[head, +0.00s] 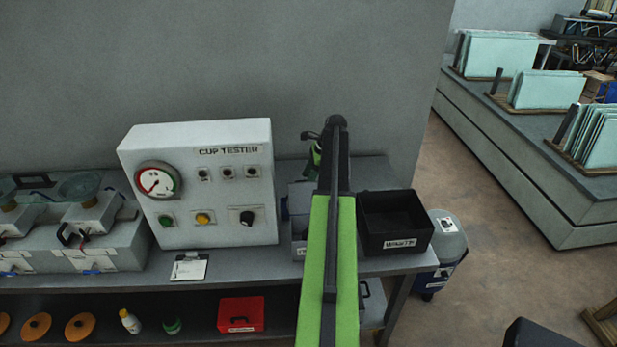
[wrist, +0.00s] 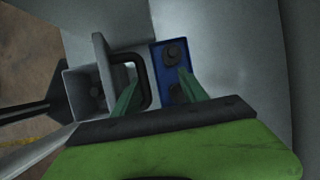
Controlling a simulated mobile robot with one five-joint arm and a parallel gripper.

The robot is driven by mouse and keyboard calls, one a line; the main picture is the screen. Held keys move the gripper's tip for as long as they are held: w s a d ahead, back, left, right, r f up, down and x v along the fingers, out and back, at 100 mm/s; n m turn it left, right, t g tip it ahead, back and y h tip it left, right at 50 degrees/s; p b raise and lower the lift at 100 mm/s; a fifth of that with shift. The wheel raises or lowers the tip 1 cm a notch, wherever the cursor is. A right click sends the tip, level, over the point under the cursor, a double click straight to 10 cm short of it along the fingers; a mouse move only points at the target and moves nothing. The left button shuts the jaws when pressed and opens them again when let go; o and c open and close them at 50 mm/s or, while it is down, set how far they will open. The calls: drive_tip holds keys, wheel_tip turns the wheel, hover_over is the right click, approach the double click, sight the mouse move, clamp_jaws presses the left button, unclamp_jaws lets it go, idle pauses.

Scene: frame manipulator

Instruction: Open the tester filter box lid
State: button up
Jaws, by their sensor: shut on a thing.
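The grey tester filter box (head: 297,203) stands on the bench just right of the cup tester. My arm hides much of it in the head view. In the wrist view the box (wrist: 78,82) shows an open cavity with a dark round part inside. Its lid (wrist: 103,60) stands raised, seen nearly edge-on, with a black loop handle (wrist: 143,66) on its right side. My gripper (wrist: 157,78) has its two green fingers on either side of the handle's outer bar and is shut on it. The exact contact is hard to see.
The cup tester (head: 205,190) with its gauge and buttons stands left of the box. A black waste bin (head: 395,245) sits to the right, near the bench end. In the wrist view a blue block (wrist: 171,58) is close to the fingers. A clipboard (head: 189,268) lies in front.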

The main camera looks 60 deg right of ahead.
drive_tip(key=p+v, duration=1.5)
drive_tip(key=v, duration=0.2)
drive_tip(key=shift+r+p, duration=0.2)
drive_tip(key=shift+p, duration=0.2)
